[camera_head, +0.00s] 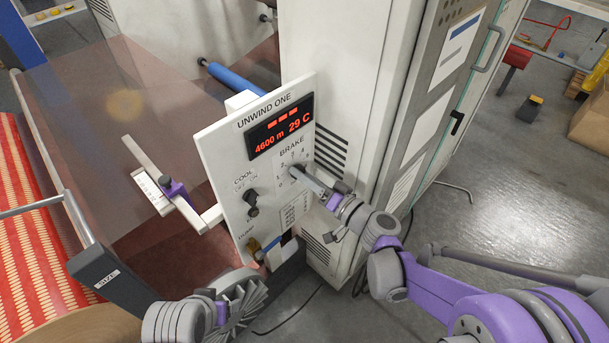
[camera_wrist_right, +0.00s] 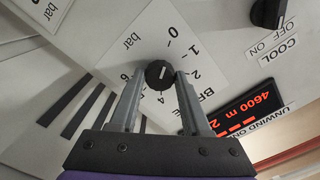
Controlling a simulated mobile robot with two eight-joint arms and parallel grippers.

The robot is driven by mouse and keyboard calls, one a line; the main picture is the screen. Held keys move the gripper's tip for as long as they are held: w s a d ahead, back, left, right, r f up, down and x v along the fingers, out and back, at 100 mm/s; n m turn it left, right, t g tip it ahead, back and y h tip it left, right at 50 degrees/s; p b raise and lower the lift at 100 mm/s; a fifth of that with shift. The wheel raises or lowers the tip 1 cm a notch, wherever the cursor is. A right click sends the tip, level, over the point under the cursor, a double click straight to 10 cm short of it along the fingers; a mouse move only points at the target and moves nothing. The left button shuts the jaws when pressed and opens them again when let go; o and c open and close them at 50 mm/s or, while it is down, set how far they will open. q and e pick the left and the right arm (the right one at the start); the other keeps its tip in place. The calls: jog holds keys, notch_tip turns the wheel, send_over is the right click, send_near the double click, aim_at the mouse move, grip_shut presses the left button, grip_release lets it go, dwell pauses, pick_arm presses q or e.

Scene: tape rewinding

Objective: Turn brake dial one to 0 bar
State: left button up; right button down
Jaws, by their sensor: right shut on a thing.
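The brake dial (camera_wrist_right: 158,73) is a small black knob under the word BRAKE on the white UNWIND ONE panel (camera_head: 222,143). In the right wrist view its scale runs 0, 1, 2, 4, 6 bar. A short pale mark on the knob seems to point up and right, towards the low numbers; the exact reading is too small to tell. My right gripper (camera_wrist_right: 153,92) is shut on the dial, one finger on each side. In the head view the right gripper (camera_head: 298,175) hides most of the dial. My left gripper (camera_head: 245,302) is low in front of the panel; its fingers are unclear.
The red display (camera_head: 279,127) reads 4600 m and 29 C. A film web and a red patterned roll (camera_head: 30,240) lie left.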

jog(key=shift+c, duration=1.9)
grip_release()
jog(key=v, duration=1.1)
jog(key=shift+a+r, duration=0.1)
jog(key=s+a+n+g+h+p, duration=0.1)
jog(key=s+a+g+h+p, duration=0.1)
jog(key=s+g+h+p, duration=0.45)
jog(key=s+d+r+h+p, duration=0.2)
jog(key=s+d+h+p, duration=0.2)
jog(key=s+d, duration=0.6)
jog(key=shift+s+d+r+g+h+p, duration=0.4)
jog(key=shift+d+h, duration=0.3)
jog(key=shift+h, duration=0.45)
